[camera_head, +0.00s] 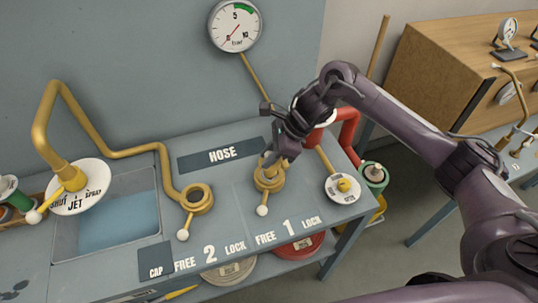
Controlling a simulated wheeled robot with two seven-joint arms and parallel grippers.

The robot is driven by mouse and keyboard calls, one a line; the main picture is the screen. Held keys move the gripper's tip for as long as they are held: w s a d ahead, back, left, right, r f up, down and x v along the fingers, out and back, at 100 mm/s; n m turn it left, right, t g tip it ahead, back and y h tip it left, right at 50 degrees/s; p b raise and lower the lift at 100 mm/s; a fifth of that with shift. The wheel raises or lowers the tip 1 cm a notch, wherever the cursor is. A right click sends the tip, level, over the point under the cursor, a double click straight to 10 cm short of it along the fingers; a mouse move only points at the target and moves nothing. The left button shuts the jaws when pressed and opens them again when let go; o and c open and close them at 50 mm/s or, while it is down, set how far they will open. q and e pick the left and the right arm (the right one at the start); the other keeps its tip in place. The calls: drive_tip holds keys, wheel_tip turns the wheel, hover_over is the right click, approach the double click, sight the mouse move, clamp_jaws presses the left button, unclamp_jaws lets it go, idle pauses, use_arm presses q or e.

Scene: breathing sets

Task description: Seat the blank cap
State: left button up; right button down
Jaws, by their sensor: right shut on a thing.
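My right gripper (275,157) points down over the brass outlet 1 (270,180) and is shut on a small brass-coloured piece, which I take to be the blank cap. The fingers hide most of it. It is at the mouth of the outlet; I cannot tell whether it is fully in. A white-knobbed lever (262,210) sticks out from outlet 1 towards the front, between FREE and LOCK. Outlet 2 (197,198) on the left has an open dark mouth and a similar lever (183,235). My left gripper is out of view.
A gauge (235,25) stands at the back. A basin (110,220) and a round JET/SPRAY plate (79,187) are at the left. A dark CAP plate (156,258) lies at the front. A red pipe (348,125) and a white dial (343,188) stand right of the gripper.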

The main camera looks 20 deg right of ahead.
idle(0.5)
drive_tip(key=shift+b, duration=0.45)
idle(0.5)
drive_tip(key=shift+b, duration=0.4)
drive_tip(key=shift+f, duration=0.1)
drive_tip(key=shift+f+b, duration=0.3)
drive_tip(key=shift+b, duration=0.2)
drive_tip(key=shift+f+b, duration=1.05)
drive_tip(key=shift+b, duration=0.3)
drive_tip(key=c, duration=1.1)
unclamp_jaws()
drive_tip(key=shift+c, duration=0.2)
